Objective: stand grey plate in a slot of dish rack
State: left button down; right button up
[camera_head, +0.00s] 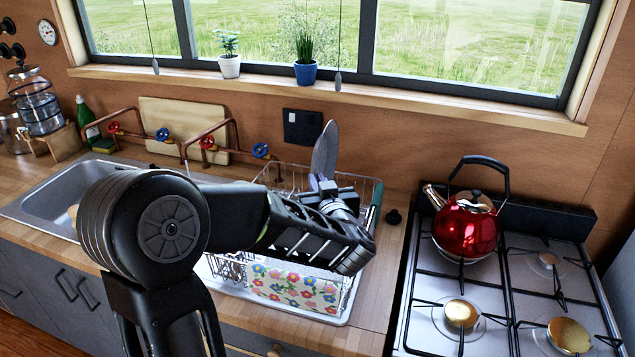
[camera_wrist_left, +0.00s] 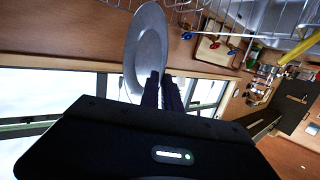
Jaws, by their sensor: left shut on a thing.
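The grey plate (camera_head: 325,150) is held on edge, nearly upright, above the back part of the dish rack in the head view. My left gripper (camera_head: 324,186) is shut on the plate's lower edge. The plate also shows in the left wrist view (camera_wrist_left: 147,48), with the dark fingers (camera_wrist_left: 165,90) at its rim. The wire dish rack (camera_head: 372,190) stands on the counter, largely hidden behind my left arm. I cannot tell whether the plate touches the rack wires. Rack wires also show in the wrist view (camera_wrist_left: 262,40). My right gripper is not in view.
A flowered cloth (camera_head: 295,288) hangs at the rack's front. A red kettle (camera_head: 465,223) stands on the stove (camera_head: 480,300) to the right. The sink (camera_head: 50,200) is to the left. A cutting board (camera_head: 185,125) and copper taps are behind.

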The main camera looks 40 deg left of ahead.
pick_arm(q)
jog(key=shift+f+b, duration=2)
jog(key=shift+f, duration=0.65)
jog(key=c, duration=1.5)
grip_release()
jog(key=shift+f, duration=0.1)
notch_tip(320, 180, up, 10)
